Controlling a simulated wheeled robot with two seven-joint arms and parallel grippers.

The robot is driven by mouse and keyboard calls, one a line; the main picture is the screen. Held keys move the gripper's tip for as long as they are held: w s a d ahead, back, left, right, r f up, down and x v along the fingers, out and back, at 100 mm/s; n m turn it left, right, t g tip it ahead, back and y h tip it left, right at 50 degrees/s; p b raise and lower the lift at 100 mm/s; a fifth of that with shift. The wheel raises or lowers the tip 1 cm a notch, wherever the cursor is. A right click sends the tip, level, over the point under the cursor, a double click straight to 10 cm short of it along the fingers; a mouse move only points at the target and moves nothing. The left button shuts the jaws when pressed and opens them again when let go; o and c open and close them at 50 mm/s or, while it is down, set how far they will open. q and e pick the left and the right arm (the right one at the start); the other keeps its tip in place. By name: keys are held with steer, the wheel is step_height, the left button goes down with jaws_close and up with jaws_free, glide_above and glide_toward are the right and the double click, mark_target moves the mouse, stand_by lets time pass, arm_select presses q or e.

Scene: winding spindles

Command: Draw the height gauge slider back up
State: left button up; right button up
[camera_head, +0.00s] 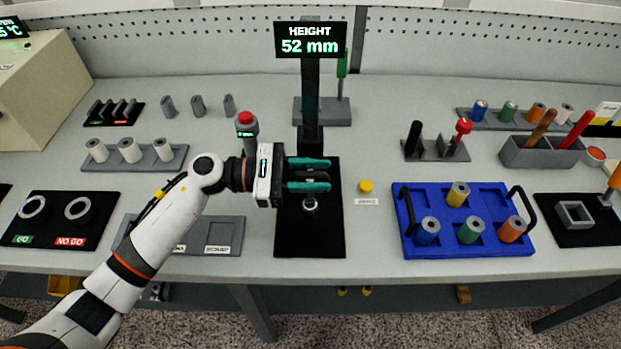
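The height gauge stands in the middle of the bench, with a dark upright column (310,88) on a black base (311,243). Its display (310,40) reads HEIGHT 52 mm. My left gripper (310,175) reaches in from the left, in front of the lower column. Its two teal fingers are apart, one above the other, with something dark grey between them. They hide much of the slider, so I cannot tell whether they grip it. A small grey cylindrical part (310,205) shows on the base just below the fingers. My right gripper is not in view.
A blue tray (408,248) with several coloured spools stands to the right, past a yellow button (365,186). A red-topped post (247,124) stands close behind my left gripper. A grey tray (229,222) lies beside the base on the left.

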arm_select(q)
jaws_close()
steer(key=shift+r+p, duration=0.55)
steer(key=shift+r, duration=0.6)
step_height(320, 180, up, 14)
steer(key=p, duration=0.5)
steer(key=shift+f, duration=0.25)
stand_by(0.4)
steer(key=shift+c, duration=0.2)
jaws_free()
steer(key=shift+o, duration=0.2)
steer(key=shift+f, duration=0.1)
